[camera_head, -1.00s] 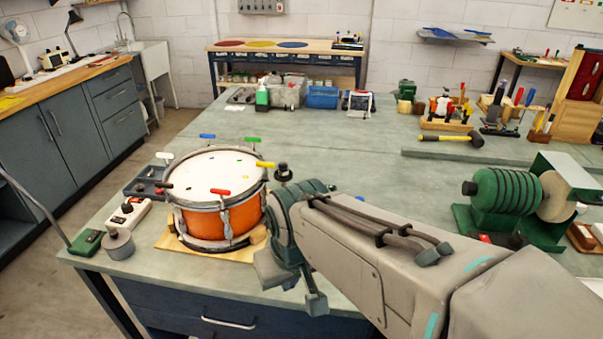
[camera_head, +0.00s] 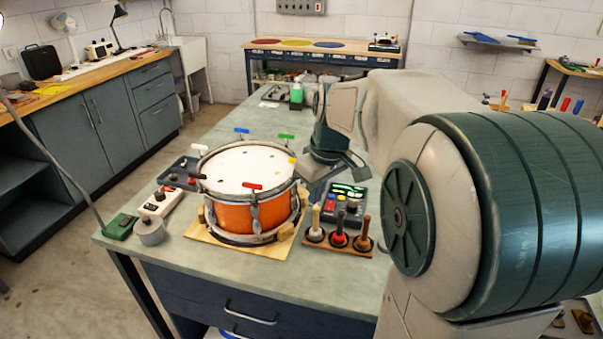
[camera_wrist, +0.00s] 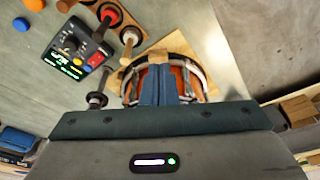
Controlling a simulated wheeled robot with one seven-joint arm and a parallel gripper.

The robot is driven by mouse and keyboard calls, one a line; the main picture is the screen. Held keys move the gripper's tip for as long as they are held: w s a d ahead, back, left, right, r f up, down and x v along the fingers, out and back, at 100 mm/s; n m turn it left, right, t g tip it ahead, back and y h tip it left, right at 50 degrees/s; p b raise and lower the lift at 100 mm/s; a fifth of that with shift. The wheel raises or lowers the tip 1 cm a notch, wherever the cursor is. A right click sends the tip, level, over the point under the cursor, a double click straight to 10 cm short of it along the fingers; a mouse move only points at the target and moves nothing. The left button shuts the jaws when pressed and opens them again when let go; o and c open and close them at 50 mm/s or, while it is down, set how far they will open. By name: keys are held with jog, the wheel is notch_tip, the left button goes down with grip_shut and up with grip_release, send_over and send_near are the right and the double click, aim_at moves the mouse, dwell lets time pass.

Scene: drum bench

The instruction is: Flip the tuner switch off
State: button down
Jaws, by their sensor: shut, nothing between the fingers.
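The tuner (camera_head: 345,203) is a dark box with a lit green display, several coloured buttons and a knob. It stands just right of the orange drum (camera_head: 236,217) on the bench. It also shows at the upper left of the wrist view (camera_wrist: 72,52). In the head view my wrist is above and behind the tuner; the fingertips cannot be made out.
A rack (camera_head: 340,243) with upright handled tools stands in front of the tuner. T-handled keys stand around the drum rim. A white switch box (camera_head: 160,204) and a grey tray (camera_head: 178,172) lie left of the drum. Open bench (camera_head: 215,262) lies in front.

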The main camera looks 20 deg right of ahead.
jog(key=w+d+f+n, duration=0.1)
jog(key=w+d+n, duration=0.2)
jog(key=w+d, duration=0.55)
jog(key=n+y, duration=0.1)
jog(key=n, duration=0.2)
send_over(329, 202)
jog(key=s+d, duration=0.3)
notch_tip(329, 202, down, 3)
jog(key=shift+a+b, duration=0.25)
jog(key=shift+b, duration=0.1)
jog(key=shift+y, duration=0.3)
jog(key=x, duration=0.4)
jog(key=p+x, duration=0.1)
jog(key=x, duration=0.7)
jog(key=shift+s+d+f, duration=0.1)
jog(key=shift+d+f, duration=0.25)
jog(key=shift+f, duration=0.65)
jog(key=shift+d, duration=0.1)
